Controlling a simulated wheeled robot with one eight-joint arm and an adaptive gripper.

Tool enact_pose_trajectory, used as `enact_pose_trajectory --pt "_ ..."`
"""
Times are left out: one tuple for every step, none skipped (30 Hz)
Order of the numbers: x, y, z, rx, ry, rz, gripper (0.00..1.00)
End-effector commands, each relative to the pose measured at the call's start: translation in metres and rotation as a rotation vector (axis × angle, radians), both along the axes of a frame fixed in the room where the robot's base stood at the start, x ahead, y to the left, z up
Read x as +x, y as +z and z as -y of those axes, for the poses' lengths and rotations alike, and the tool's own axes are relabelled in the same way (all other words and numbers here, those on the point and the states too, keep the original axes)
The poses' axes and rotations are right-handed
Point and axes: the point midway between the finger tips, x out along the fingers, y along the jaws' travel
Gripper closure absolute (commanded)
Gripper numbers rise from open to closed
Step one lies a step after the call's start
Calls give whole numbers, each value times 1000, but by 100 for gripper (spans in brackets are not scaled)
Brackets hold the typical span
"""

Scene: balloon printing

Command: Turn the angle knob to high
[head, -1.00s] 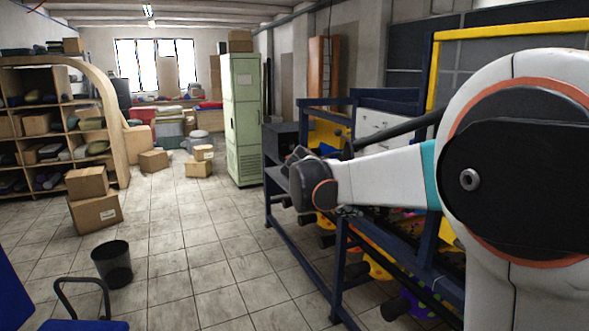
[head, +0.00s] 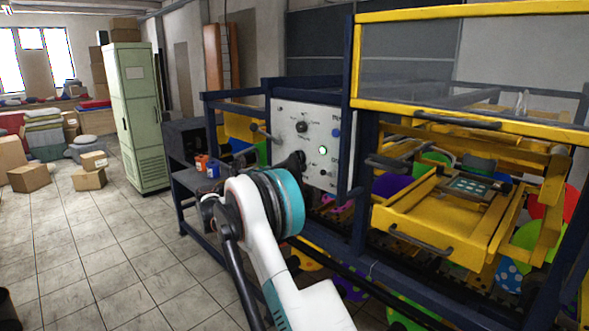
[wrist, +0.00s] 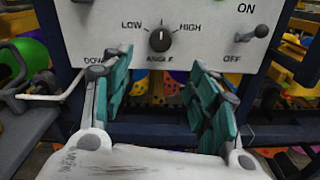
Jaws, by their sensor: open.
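The angle knob (wrist: 160,39) is a dark round knob on a white control panel (head: 287,110). In the wrist view its pointer mark faces up, between the printed words LOW and HIGH, with ANGLE printed below it. My gripper (wrist: 161,62) has its teal-padded fingers spread wide to the left and right below the knob, with nothing between them. The fingers look nearer to the camera than the panel and do not touch the knob. In the head view my wrist mostly hides the gripper in front of the panel's lower part, and I cannot make out the angle knob there.
A toggle switch (wrist: 252,34) marked ON and OFF is right of the knob. A yellow printing frame (head: 420,222) stands to the right.

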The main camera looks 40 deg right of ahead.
Motion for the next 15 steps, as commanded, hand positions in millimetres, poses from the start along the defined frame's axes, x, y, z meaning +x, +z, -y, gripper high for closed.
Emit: enact_pose_trajectory --pt "0 -1 3 -2 -1 -2 46" --pt "0 -1 5 -3 -2 -3 46" --pt "0 -1 9 -3 -3 -3 46" --pt "0 -1 13 -2 -2 -2 46" --pt "0 -1 17 -2 -3 -2 46" --pt "1 -2 24 -1 -4 -2 46" --pt "1 -2 29 -1 -4 -2 46" --pt "2 -2 35 -2 -3 -2 46" --pt "2 -2 43 0 -4 -1 46" --pt "3 -2 49 0 -4 -1 46" --pt "3 -3 55 0 -4 -1 46" --pt "4 -2 62 0 -3 -1 46" --pt "5 -2 68 0 -3 -1 46" --pt "5 -2 75 0 -4 -1 46" --pt "5 -2 82 0 -3 -1 46"
